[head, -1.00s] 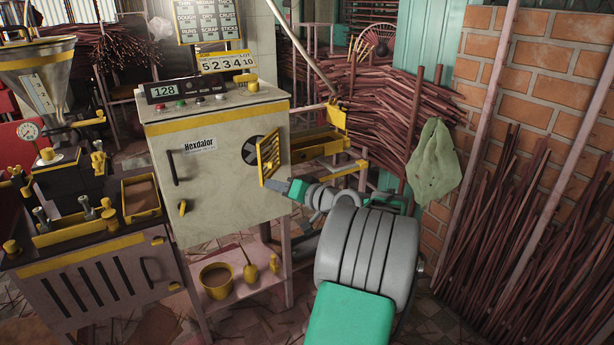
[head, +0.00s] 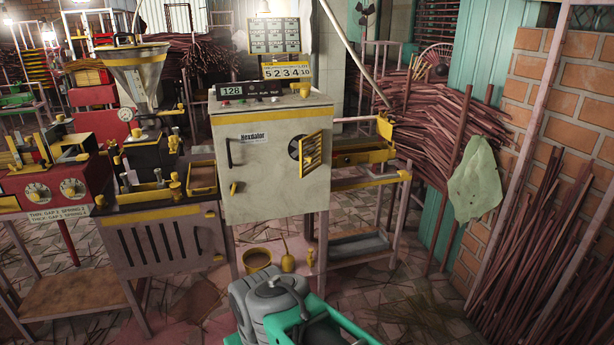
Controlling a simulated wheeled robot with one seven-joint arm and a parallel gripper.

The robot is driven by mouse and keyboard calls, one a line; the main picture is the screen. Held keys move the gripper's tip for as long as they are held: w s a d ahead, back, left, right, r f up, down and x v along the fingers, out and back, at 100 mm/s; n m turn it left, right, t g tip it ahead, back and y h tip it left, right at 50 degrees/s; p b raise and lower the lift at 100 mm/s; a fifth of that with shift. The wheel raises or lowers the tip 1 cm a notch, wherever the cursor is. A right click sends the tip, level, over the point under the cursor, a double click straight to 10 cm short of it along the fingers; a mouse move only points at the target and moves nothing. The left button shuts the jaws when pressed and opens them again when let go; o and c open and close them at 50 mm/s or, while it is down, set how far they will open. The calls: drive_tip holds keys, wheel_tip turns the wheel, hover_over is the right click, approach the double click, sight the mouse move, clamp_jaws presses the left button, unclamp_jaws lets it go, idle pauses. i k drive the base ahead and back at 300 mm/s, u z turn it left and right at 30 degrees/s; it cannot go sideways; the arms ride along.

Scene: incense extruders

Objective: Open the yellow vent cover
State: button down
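The yellow vent cover (head: 313,150) is a slatted panel on the right part of the front of the cream Hexdalor cabinet (head: 265,185). It stands swung out on its hinge, and the dark round vent (head: 294,149) shows to its left. My arm is low at the bottom centre of the head view, well below and apart from the cover. My gripper's fingers cannot be made out.
The cabinet stands on a pink frame with a yellow bucket (head: 257,259) on its lower shelf. A yellow tray (head: 362,157) juts out to the right. Bundles of sticks (head: 450,110) and a hanging green cloth (head: 477,180) are farther right. The floor at lower right is mostly open.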

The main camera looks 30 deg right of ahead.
sight(310, 160)
drive_tip(key=u, duration=0.65)
drive_tip(key=i, duration=1.5)
drive_tip(key=z, duration=0.35)
